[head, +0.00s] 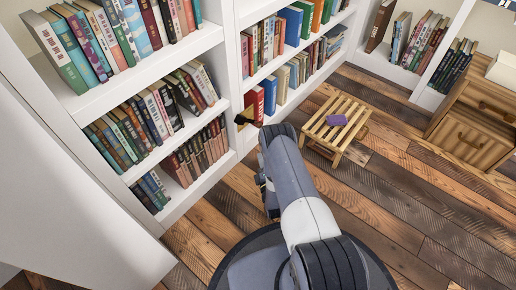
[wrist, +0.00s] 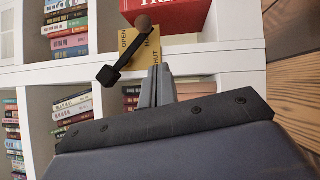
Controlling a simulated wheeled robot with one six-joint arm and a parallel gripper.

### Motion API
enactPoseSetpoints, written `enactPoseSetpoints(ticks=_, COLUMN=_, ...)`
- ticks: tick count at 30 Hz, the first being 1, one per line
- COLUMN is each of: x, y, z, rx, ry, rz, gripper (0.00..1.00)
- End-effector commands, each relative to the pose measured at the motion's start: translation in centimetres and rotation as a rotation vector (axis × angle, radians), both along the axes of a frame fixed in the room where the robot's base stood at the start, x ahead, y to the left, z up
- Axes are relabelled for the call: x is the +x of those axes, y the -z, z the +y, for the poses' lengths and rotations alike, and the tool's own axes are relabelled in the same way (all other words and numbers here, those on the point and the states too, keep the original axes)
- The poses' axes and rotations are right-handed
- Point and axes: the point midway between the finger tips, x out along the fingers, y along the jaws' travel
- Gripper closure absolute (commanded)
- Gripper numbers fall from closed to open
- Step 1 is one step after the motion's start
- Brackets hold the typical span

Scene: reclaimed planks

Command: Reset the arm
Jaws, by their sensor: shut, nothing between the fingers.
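My arm (head: 286,175) rises from my base and bends over in the head view, and its upper link hides most of the gripper there. In the wrist view my gripper (wrist: 160,75) shows its two grey fingers together, with nothing between them. Just beyond the fingertips is a yellow plate (wrist: 148,52) marked OPEN and SHUT. A black lever (wrist: 125,58) with a brown round end crosses the plate at a slant. In the head view the yellow plate (head: 241,125) is at the bookcase, left of my arm; I cannot tell whether the fingers touch it.
A white bookcase (head: 228,75) full of books stands at the left and back. A red book or box (wrist: 175,14) is above the plate. A wooden cabinet (head: 468,140) stands right. Plank floor (head: 400,200) is clear between.

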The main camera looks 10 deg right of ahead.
Motion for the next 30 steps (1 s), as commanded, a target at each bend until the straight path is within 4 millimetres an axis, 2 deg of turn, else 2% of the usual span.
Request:
enactPoseSetpoints(ticks=6, x=-1.5, y=0.3, z=0.0, rx=0.000, ry=0.000, rz=0.001, gripper=1.00)
enactPoseSetpoints(ticks=17, x=-1.4, y=0.3, z=0.0, rx=0.000, ry=0.000, rz=0.000, gripper=1.00)
enactPoseSetpoints(ticks=23, x=0.5, y=0.0, z=0.0, rx=0.000, ry=-0.001, rz=-0.004, gripper=1.00)
enactPoseSetpoints(ticks=30, x=4.8, y=-0.8, z=0.1, rx=0.000, ry=0.000, rz=-0.005, gripper=1.00)
